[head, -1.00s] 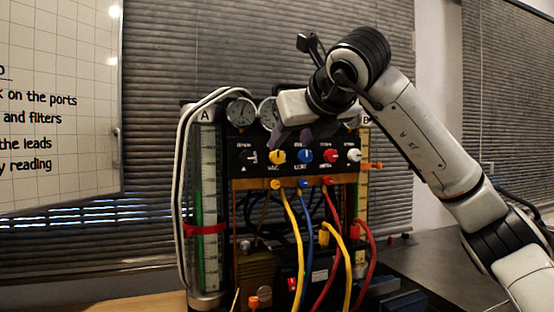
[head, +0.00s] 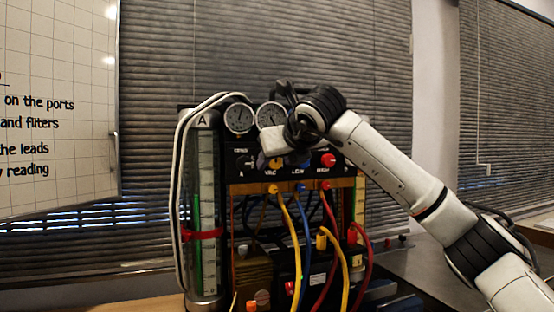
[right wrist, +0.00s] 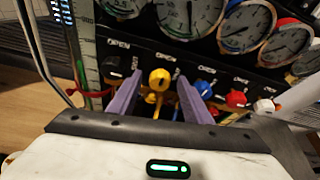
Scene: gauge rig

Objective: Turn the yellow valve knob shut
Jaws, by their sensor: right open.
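The yellow valve knob (head: 276,162) is on the black panel of the gauge rig, above the label VAC. In the right wrist view the yellow knob (right wrist: 159,78) shows between my two purple fingers. My right gripper (right wrist: 160,88) is open, one finger on each side of the knob with gaps visible. In the head view my right gripper (head: 276,142) is in front of the panel, and its body hides the blue knob and part of the panel. Whether the fingers touch the knob cannot be told. My left gripper is not in view.
The blue knob (right wrist: 203,88), red knob (right wrist: 236,98) and white knob (right wrist: 264,106) sit to the right of the yellow one. A black knob (right wrist: 113,67) is to its left. Gauges (head: 240,118) stand above. Yellow, blue and red leads (head: 294,235) hang below the panel.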

